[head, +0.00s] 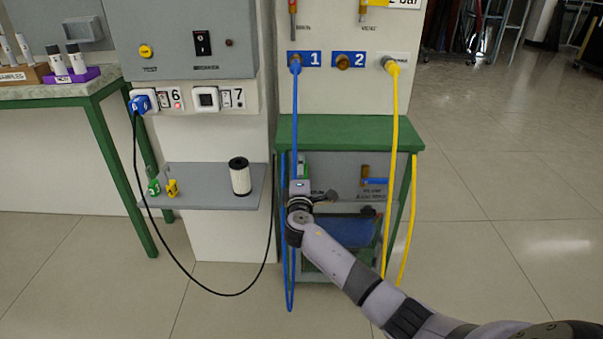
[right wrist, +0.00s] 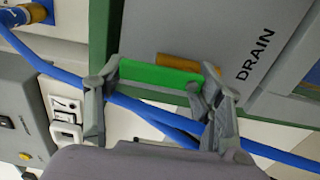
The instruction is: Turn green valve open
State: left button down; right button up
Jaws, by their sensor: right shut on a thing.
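The green valve shows in the right wrist view as a flat green handle (right wrist: 160,76) in front of a brass body (right wrist: 180,64), beside the word DRAIN on a grey panel. My right gripper (right wrist: 160,80) is shut on the handle, one finger at each end. In the head view my right arm reaches in from the lower right, and my right gripper (head: 301,188) is at the front of the green-framed cabinet (head: 350,133). The gripper and arm largely hide the valve there. My left gripper is not in view.
A blue hose (head: 296,115) hangs close by the right gripper and crosses behind its fingers in the wrist view (right wrist: 150,112). A blue-handled valve (head: 375,181) is to the right. A yellow hose (head: 395,130) hangs further right. A shelf (head: 205,198) holds a white cylinder (head: 240,178).

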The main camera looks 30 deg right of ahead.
jog(key=o, duration=1.2)
jog(key=shift+s+a, duration=0.1)
jog(key=v, duration=1.1)
jog(key=shift+s+a, duration=0.15)
jog(key=shift+s, duration=0.2)
